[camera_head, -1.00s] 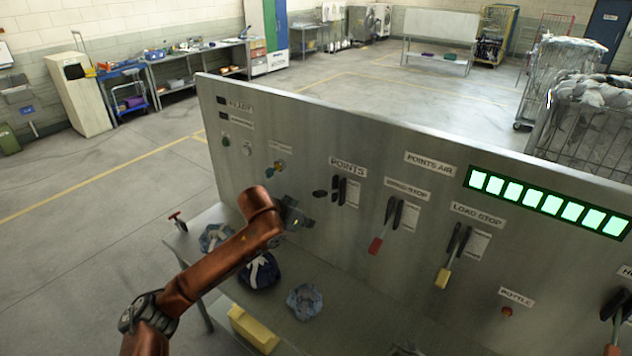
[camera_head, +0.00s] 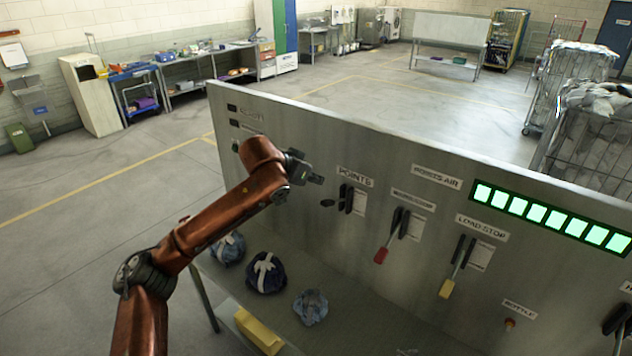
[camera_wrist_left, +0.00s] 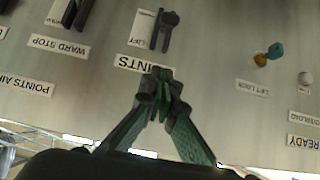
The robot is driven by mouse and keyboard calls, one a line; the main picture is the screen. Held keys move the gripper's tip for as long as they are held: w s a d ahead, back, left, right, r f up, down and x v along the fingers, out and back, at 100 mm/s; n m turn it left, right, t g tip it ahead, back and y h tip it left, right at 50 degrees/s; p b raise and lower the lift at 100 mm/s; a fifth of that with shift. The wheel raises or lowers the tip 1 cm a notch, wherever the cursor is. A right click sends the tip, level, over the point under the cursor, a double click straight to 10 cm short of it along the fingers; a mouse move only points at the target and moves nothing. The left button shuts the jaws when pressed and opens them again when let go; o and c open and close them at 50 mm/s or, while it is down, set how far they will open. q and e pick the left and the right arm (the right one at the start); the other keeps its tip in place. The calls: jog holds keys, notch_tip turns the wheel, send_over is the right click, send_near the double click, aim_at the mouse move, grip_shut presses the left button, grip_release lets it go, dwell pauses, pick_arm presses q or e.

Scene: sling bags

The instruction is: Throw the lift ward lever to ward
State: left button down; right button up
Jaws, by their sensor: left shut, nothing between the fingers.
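The lever under the POINTS sign (camera_head: 355,177) is a short dark lever (camera_head: 346,199) beside a white card. In the left wrist view, which is upside down, this dark lever (camera_wrist_left: 168,28) stands beside a card (camera_wrist_left: 145,27) reading LIFT; the rest of the card is too small to read. My left gripper (camera_head: 318,179) is shut and empty, just left of and above the lever, near the panel. In the left wrist view its fingertips (camera_wrist_left: 158,85) are together in front of the POINTS sign (camera_wrist_left: 142,64), apart from the lever. My right gripper is not in view.
The grey panel (camera_head: 420,150) also carries a red-handled lever (camera_head: 389,240), a yellow-handled lever (camera_head: 455,268) and a lit display (camera_head: 545,216). Tied laundry bundles, one dark blue (camera_head: 266,273), lie on the bench below. A teal-handled lift lock (camera_wrist_left: 268,54) shows in the wrist view.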

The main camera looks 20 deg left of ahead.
pick_arm(q)
jog(key=p, duration=0.3)
send_over(325, 201)
jog(key=w, duration=0.2)
jog(key=f, duration=0.4)
jog(key=shift+s+d+f, duration=0.15)
jog(key=shift+s+f, duration=0.05)
jog(key=shift+s, duration=0.05)
jog(key=f, duration=0.1)
jog(key=s+f, duration=0.1)
jog(key=f, duration=0.1)
jog(key=shift+f+p, duration=0.1)
jog(key=shift+p, duration=0.3)
jog(key=shift+s+a+f, duration=0.25)
jog(key=shift+a+f, duration=0.1)
jog(key=shift+w+d+f, duration=0.1)
